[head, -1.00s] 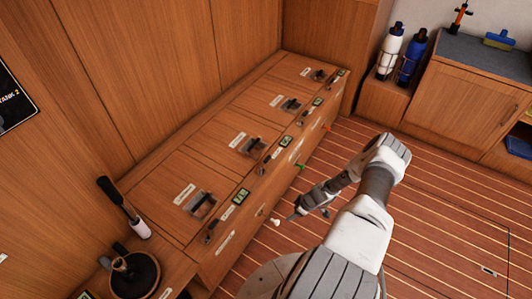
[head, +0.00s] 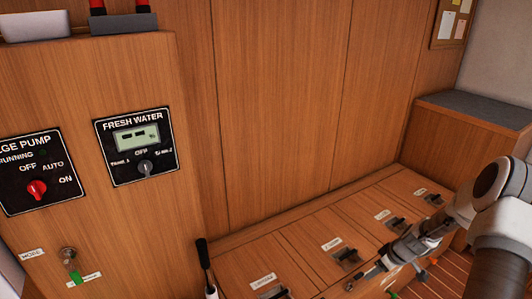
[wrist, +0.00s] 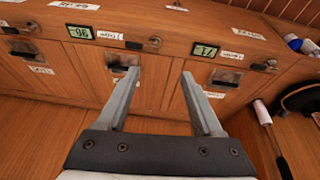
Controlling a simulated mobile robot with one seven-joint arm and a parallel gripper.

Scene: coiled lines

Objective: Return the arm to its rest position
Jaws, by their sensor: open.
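My arm (head: 490,215) comes in from the right edge of the head view. My gripper (head: 353,284) points down and left over the row of wooden locker lids. In the wrist view my gripper (wrist: 158,74) is open, its two grey fingers spread with nothing between them. Beyond the fingers the wrist view shows the wooden locker front with latches, labels and small digital displays (wrist: 205,50). I cannot tell the exact gap between the fingers and the wood.
The locker bench (head: 310,240) runs along the wooden wall. A fresh water panel (head: 138,145) and a pump panel (head: 38,175) are on the left wall. A black-handled tool (head: 204,265) stands at the bottom. A grey-topped cabinet (head: 475,125) is at the right.

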